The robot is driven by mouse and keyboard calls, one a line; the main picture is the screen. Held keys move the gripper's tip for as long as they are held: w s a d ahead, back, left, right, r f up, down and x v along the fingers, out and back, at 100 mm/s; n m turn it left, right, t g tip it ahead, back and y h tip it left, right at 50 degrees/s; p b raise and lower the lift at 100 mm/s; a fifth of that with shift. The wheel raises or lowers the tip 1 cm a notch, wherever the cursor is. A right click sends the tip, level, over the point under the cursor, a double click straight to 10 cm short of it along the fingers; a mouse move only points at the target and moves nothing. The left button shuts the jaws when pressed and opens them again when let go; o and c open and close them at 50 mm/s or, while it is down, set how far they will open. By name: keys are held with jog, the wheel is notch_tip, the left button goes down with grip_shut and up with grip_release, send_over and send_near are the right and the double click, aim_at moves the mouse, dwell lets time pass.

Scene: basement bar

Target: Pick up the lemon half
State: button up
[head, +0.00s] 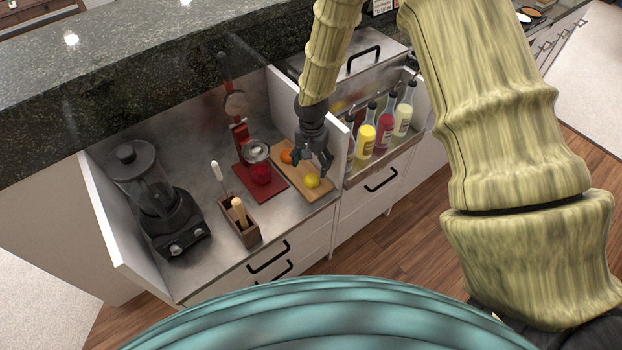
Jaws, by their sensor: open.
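A small yellow lemon piece (312,181) lies near the front end of a wooden cutting board (318,192). I cannot tell from this view whether it is a half or a whole fruit. My gripper (313,166) is open and points down over the board, just behind and above the yellow piece. Its fingers hold nothing that I can see. An orange fruit (287,156) lies on the board behind and left of the gripper, partly near its finger.
A red citrus press (240,130) stands left of the board. A wooden utensil box (240,225) and a black blender (155,195) stand further left. A white side panel (340,150) rises close to the right, with bottles (365,138) beyond.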

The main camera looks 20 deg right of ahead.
aim_at(312, 177)
jog(key=shift+f+p, duration=0.55)
jog(key=shift+f, duration=2.95)
jog(key=c, duration=1)
